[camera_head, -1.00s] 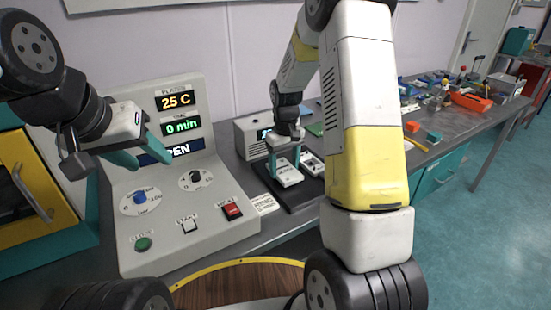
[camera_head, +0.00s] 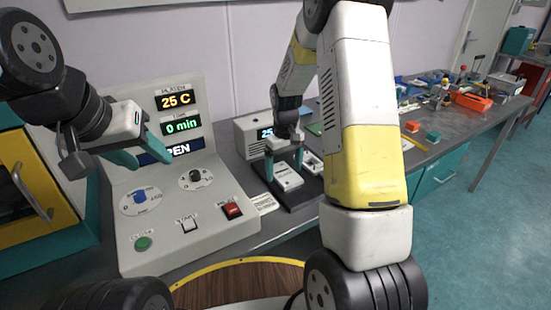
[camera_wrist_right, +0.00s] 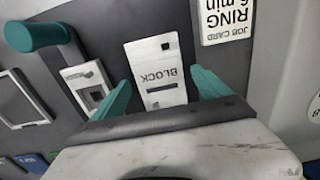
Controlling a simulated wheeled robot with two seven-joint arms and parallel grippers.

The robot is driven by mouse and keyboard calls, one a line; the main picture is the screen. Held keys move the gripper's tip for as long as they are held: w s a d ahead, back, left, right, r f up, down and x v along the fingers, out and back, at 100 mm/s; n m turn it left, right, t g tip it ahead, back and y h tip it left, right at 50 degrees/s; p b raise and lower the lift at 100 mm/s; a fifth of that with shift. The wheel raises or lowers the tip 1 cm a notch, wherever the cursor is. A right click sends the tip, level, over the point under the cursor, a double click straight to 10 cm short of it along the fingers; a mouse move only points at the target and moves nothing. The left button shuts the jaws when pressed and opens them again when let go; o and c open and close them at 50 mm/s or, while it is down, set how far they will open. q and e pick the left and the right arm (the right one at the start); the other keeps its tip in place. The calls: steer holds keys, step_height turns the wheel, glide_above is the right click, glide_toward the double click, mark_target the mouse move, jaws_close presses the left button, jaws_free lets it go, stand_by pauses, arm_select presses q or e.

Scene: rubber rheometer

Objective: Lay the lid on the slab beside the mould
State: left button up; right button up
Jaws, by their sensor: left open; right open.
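The lid, a white plate lettered BLOCK (camera_head: 287,178), lies flat on the dark slab (camera_head: 305,198). The right wrist view shows the lid (camera_wrist_right: 160,90) with a small dark square near one end. The mould (camera_head: 312,164), a pale piece with a square opening, lies beside it, apart; it also shows in the right wrist view (camera_wrist_right: 88,84). My right gripper (camera_head: 285,168) is open, its teal fingers either side of the lid with gaps visible in the wrist view. My left gripper (camera_head: 94,190) is open and empty before the control panel.
The grey control panel (camera_head: 185,225) reads 25 C, 0 min and OPEN. A job card (camera_head: 264,203) lies between panel and slab. A small box with a display (camera_head: 252,138) stands behind. My right arm hides the middle of the bench; an orange bin (camera_head: 470,101) is far right.

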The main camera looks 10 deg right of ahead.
mark_target(284, 173)
steer(key=s+r+m+t, duration=0.1)
steer(key=s+r, duration=0.2)
steer(key=r, duration=0.7)
steer(key=s+r+t, duration=0.1)
steer(key=s+r, duration=0.2)
steer(key=r, duration=0.6)
steer(key=s+a+r+m+t+y, duration=0.1)
steer(key=s+r+t, duration=0.1)
steer(key=s, duration=0.7)
steer(key=s+a+r+m+t+y, duration=0.1)
steer(key=s+r, duration=0.3)
steer(key=s, duration=0.5)
steer(key=shift+s+r+t, duration=0.15)
steer(key=shift+t, duration=0.45)
steer(key=shift+a, duration=0.1)
